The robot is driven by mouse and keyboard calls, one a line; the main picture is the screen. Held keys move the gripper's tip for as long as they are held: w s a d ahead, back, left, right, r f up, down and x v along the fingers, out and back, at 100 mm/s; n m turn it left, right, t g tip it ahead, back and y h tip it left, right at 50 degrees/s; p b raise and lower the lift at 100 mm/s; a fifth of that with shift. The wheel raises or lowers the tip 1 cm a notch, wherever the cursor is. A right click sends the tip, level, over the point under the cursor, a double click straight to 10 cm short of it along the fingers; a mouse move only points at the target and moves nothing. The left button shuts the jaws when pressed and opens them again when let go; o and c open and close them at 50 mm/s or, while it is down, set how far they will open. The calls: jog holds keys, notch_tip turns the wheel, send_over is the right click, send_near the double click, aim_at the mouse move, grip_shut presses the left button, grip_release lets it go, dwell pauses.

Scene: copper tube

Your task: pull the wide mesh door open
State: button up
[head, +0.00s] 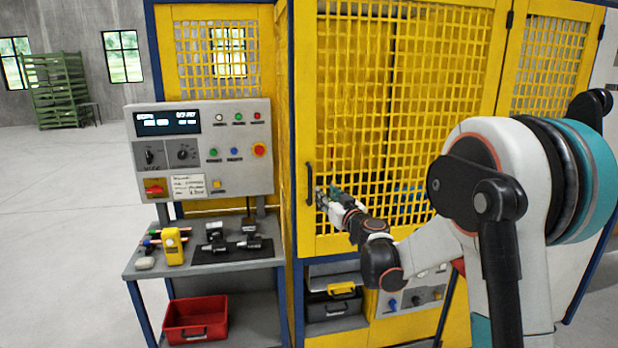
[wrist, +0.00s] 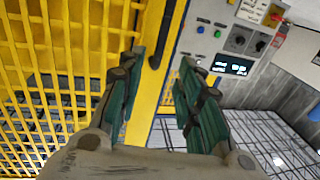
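The wide mesh door (head: 310,90) is a yellow-framed lattice panel in the middle of the head view, and it looks closed. It fills the left of the wrist view (wrist: 50,70). Its dark upright handle (head: 309,183) is on the door's left frame; in the wrist view a dark bar (wrist: 166,38) that looks like this handle shows beyond the gap between my fingers. My gripper (head: 328,197) is just right of the handle in the head view. Its green fingers (wrist: 160,72) are spread with nothing between them. I see no contact with the handle.
A grey control panel (head: 203,190) stands left of the door, over a bench (head: 150,268) with a yellow meter (head: 172,246) and black tools. A red bin (head: 196,318) sits below. A black toolbox (head: 333,305) is under the door. Open floor (head: 60,200) lies left.

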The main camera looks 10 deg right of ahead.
aim_at(311, 181)
jog(key=w+a, duration=0.1)
jog(key=w, duration=0.7)
jog(key=w+a+b, duration=0.1)
jog(key=w, duration=0.4)
jog(key=shift+a, duration=0.35)
grip_shut()
